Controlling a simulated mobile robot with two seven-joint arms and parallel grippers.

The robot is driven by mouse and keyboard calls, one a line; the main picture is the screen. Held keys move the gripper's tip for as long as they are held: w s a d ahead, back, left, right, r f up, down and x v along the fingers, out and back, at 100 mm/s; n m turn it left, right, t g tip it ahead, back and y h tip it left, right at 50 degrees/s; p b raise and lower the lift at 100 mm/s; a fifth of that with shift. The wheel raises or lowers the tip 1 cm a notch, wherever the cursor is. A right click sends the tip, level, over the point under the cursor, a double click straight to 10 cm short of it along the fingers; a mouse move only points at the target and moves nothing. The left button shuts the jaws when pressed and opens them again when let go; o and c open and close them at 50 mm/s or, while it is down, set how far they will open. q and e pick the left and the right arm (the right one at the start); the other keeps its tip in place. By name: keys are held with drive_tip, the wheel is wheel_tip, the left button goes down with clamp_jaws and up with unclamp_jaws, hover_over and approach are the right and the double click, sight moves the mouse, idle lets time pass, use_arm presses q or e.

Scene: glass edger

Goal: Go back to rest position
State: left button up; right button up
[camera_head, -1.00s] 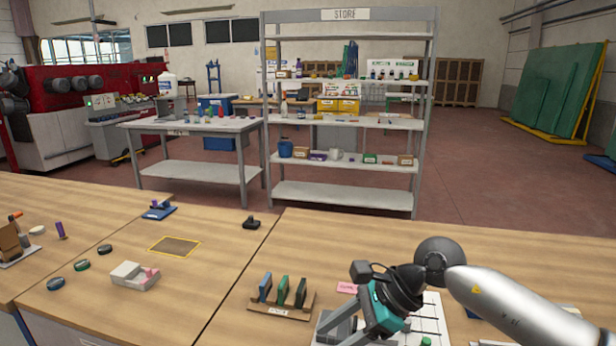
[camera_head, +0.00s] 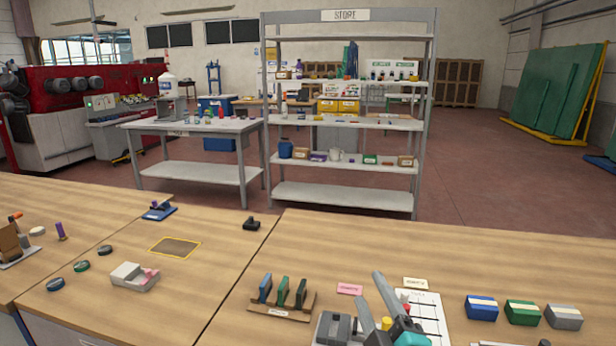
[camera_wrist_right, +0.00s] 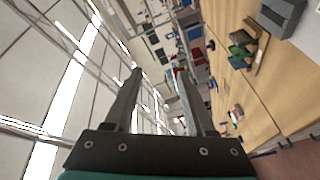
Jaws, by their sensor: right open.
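My right gripper (camera_head: 368,286) is at the lower right of the head view, low in the picture, above the near bench beside a grey block-like device (camera_head: 338,328). Its two long grey fingers are apart, with its teal body behind them at the bottom edge. In the right wrist view the gripper (camera_wrist_right: 160,72) shows two parallel fingers with a clear, empty gap between them. That view is turned sideways, with the ceiling at left and the bench at right. My left gripper is not in view.
A rack with blue, green and black pieces (camera_head: 283,296) stands left of the gripper. A white gridded sheet (camera_head: 432,322) lies under and beside it. Blue (camera_head: 481,308), green (camera_head: 522,313) and grey (camera_head: 563,318) blocks sit to the right. The bench's back right is clear.

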drive_tip(key=s+d+f+m+g+h, duration=0.35)
drive_tip(key=s+f+m, duration=0.2)
drive_tip(key=f, duration=0.35)
drive_tip(key=s+d+f+m+g+y, duration=0.1)
drive_tip(key=s+f+m+g, duration=0.2)
drive_tip(key=s+f+g, duration=0.45)
drive_tip(key=s+d+f+m+g, duration=0.2)
drive_tip(key=s+f+m+g, duration=0.15)
drive_tip(key=s, duration=0.75)
drive_tip(key=s+f+g, duration=0.1)
drive_tip(key=s+f, duration=0.1)
drive_tip(key=f, duration=1.1)
drive_tip(key=s+f, duration=0.2)
drive_tip(key=f, duration=1)
drive_tip(key=s+d+f+g+b, duration=0.1)
drive_tip(key=s+d+f, duration=0.1)
drive_tip(key=s+f, duration=1.1)
drive_tip(key=shift+s, duration=0.65)
drive_tip(key=shift+g, duration=0.25)
